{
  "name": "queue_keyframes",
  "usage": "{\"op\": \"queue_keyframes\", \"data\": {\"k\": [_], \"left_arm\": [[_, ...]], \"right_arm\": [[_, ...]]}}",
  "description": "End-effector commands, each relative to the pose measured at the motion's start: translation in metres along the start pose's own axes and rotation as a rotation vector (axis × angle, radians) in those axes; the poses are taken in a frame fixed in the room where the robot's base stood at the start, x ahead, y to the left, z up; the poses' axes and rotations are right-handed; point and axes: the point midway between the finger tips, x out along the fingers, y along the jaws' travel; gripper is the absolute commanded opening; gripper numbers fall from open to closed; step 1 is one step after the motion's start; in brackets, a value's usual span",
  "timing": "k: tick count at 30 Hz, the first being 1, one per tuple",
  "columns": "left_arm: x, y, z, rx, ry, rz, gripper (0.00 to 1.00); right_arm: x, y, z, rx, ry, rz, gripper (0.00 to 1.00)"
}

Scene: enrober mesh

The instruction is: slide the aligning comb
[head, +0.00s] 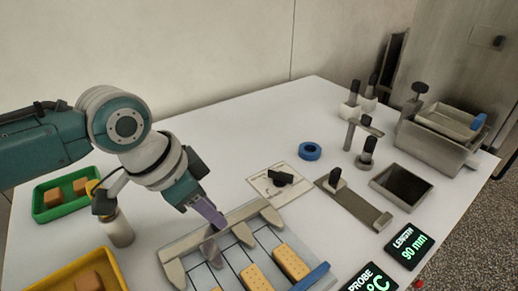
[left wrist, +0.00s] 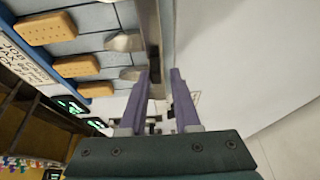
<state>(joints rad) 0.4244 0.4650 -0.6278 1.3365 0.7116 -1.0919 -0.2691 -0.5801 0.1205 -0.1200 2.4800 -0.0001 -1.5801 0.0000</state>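The aligning comb is a grey bar (head: 238,222) with several blunt teeth, lying across the light-blue-and-grey slotted mesh board (head: 196,245). My left gripper (head: 212,217) points down at the middle of the comb, its purple fingers at the bar. In the left wrist view, the two purple fingers (left wrist: 160,72) stand apart, with the comb's bar (left wrist: 147,22) running up from between their tips. I cannot tell whether they touch it. Tan biscuits (head: 291,262) lie in lanes on the board's near side, and also show in the left wrist view (left wrist: 45,28). My right gripper is not in view.
A green tray (head: 40,208) and a yellow tray (head: 62,283) hold brown blocks at the left. A blue ring (head: 310,151), black-handled tools, metal bins (head: 374,182) and displays (head: 409,246) occupy the right. The back middle is clear.

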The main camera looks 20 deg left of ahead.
Motion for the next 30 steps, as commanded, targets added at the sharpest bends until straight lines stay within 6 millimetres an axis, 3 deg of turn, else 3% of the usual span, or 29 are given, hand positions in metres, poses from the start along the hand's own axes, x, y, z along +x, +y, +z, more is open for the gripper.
{"op": "queue_keyframes", "data": {"k": [5,14,30], "left_arm": [[0.000,0.000,0.000,0.000,-0.001,0.000,0.47],[-0.005,0.001,-0.001,0.001,0.001,0.002,0.47],[-0.092,0.000,0.000,0.001,0.000,0.000,0.47]], "right_arm": [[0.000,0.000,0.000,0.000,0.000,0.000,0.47],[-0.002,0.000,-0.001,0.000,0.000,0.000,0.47],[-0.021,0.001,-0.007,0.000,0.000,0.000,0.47]]}}
